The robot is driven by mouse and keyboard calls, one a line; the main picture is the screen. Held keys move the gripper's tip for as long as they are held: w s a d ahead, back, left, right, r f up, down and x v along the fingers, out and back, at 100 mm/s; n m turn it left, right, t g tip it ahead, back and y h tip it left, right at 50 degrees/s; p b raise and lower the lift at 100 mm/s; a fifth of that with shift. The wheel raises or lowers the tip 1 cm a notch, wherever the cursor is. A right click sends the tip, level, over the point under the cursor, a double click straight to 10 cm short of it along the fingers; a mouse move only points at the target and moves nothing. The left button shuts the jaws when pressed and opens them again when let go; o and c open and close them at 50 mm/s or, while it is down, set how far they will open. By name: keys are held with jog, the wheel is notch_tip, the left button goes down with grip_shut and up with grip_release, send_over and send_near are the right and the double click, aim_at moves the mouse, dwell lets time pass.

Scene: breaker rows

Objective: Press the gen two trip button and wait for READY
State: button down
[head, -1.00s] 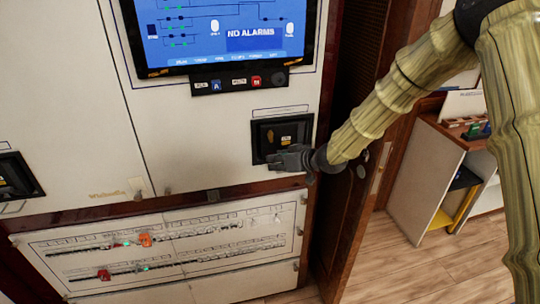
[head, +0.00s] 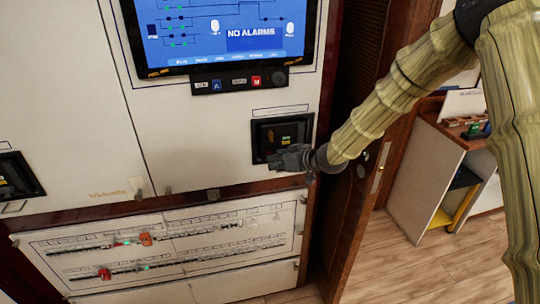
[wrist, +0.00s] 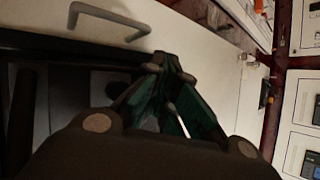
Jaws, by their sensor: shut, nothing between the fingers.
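A black-framed breaker unit (head: 298,124) is set in the white panel, right of centre in the head view. Its dark face shows small yellowish markings, too small to read. A second black-framed unit (head: 38,186) is cut off at the left edge. Which unit is gen two I cannot read. My gripper (head: 275,161) is shut and empty at the lower left part of the right unit, covering its lower edge. Whether it touches the face I cannot tell. In the wrist view my shut fingers (wrist: 160,65) converge near a dark frame; no trip button can be made out.
A blue screen (head: 225,35) reading NO ALARMS hangs above, with a small button strip (head: 238,82) under it. Below is a breaker row panel (head: 165,238) with orange and red parts. A brown louvred door (head: 345,215) stands right. A grey handle (wrist: 110,20) shows in the wrist view.

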jog(key=shift+s+d, duration=0.15)
jog(key=shift+s, duration=0.35)
jog(key=shift+s+d, duration=0.2)
jog(key=shift+s, duration=0.6)
jog(key=shift+s+d, duration=0.25)
jog(key=shift+s, duration=0.6)
jog(key=shift+s+d, duration=0.2)
jog(key=shift+s, duration=0.6)
jog(key=s+d+f+m+g+h, duration=0.1)
jog(key=s+d+f+m+h, duration=0.3)
jog(key=s+f, duration=0.75)
jog(key=s+d+f+m+g+h, duration=0.15)
jog(key=s+d+f, duration=0.5)
jog(key=f, duration=0.75)
jog(key=s+d+f+m+g+h, duration=0.1)
jog(key=s+d+f, duration=0.2)
jog(key=s, duration=0.6)
jog(key=s+d+f+g+h, duration=0.2)
jog(key=s+d+f, duration=0.2)
jog(key=s, duration=0.6)
jog(key=s+d+f+m+g+h, duration=0.1)
jog(key=s+d+f+g, duration=0.1)
jog(key=s, duration=0.8)
jog(key=shift+d+f+m+b, duration=0.4)
jog(key=shift+d+f, duration=0.25)
jog(key=shift+d, duration=0.2)
